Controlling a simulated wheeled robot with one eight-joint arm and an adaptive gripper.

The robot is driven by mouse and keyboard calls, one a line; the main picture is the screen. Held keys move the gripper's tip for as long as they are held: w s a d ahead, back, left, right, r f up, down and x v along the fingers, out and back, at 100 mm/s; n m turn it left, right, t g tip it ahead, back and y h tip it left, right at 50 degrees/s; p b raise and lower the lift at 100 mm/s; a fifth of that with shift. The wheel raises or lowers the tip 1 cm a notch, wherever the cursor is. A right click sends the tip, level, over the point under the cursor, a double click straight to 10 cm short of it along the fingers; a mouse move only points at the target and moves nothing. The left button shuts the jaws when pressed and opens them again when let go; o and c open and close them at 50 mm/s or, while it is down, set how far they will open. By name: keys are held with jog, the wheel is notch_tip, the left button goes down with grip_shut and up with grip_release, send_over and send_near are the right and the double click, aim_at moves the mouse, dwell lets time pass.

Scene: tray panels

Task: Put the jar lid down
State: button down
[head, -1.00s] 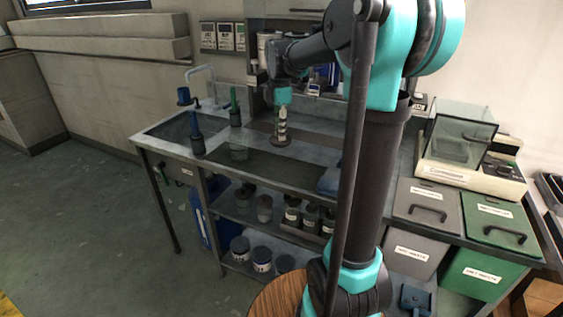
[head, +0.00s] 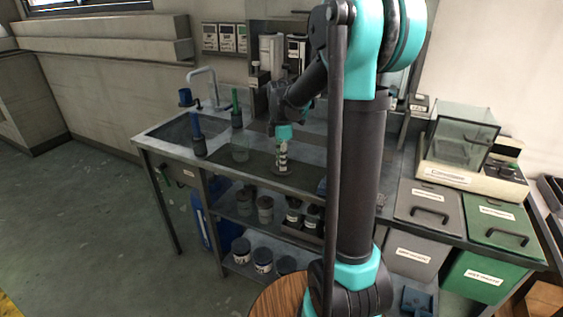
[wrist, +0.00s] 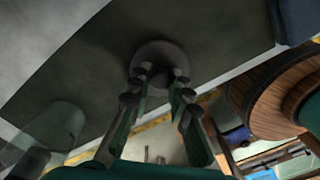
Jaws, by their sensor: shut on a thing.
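The jar lid (wrist: 160,52) is a grey round disc with a knob. My gripper (wrist: 163,84) is shut on its knob, with one finger on each side. In the head view my gripper (head: 283,152) points down over the bench, with the lid (head: 283,171) under its fingertips. The lid is over the dark strip on the front part of the bench top. I cannot tell whether it touches the surface. A clear glass vessel (head: 240,152) stands left of the lid, apart from it; it also shows in the wrist view (wrist: 52,132).
A blue-topped bottle (head: 198,140) and a green one (head: 236,112) stand left of my gripper. A sink tap (head: 208,80) is at the back left. Jars stand on shelves below the bench. Grey and green bins (head: 500,232) and a glass-cased scale (head: 462,155) are at right.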

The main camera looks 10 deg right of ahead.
jog(key=shift+f, duration=0.1)
jog(key=c, duration=1.4)
grip_release()
notch_tip(320, 180, up, 12)
jog(key=shift+w+r, duration=0.15)
